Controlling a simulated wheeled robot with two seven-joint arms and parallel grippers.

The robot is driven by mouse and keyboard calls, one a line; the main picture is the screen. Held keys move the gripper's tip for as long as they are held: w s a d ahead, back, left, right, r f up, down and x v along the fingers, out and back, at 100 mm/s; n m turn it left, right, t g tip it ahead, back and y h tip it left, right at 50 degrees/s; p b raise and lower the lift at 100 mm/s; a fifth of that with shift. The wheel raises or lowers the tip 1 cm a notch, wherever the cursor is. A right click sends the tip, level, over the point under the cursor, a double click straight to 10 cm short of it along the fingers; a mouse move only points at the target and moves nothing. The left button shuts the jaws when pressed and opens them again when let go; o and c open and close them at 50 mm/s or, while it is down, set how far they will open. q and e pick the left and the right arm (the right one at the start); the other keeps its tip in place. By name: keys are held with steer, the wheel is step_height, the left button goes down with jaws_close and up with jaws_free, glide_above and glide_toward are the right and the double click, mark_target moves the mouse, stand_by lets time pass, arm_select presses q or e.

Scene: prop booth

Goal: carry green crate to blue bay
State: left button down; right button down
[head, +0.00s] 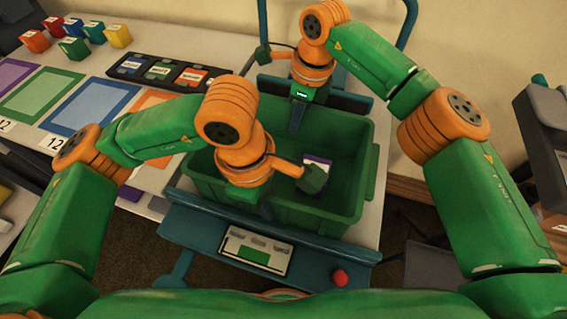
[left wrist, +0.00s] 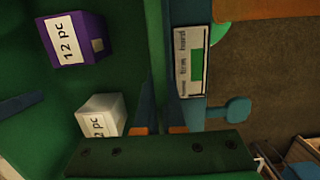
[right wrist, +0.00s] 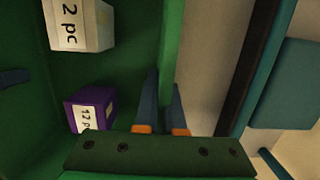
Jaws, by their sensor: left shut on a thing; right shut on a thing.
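The green crate (head: 372,172) is on or just over a grey-topped trolley (head: 372,215); I cannot tell if its bottom touches. My left gripper (head: 266,208) is shut on its near wall, and the left wrist view shows the fingers (left wrist: 150,128) across the rim. My right gripper (head: 297,122) is shut on the far wall, its fingers (right wrist: 163,110) astride the rim. A purple box (left wrist: 75,38) and a white box (left wrist: 101,115) lie inside the crate. The blue bay (head: 88,112), a blue-bordered rectangle, is on the table at left.
Green (head: 42,92), purple (head: 14,73) and orange (head: 150,98) bays flank the blue one. A black tray (head: 160,72) with three coloured labels and several small blocks (head: 73,48) stand behind. The trolley has a panel (head: 254,250) and red button (head: 340,277). Dark equipment (head: 545,125) stands at right.

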stand_by(0.3)
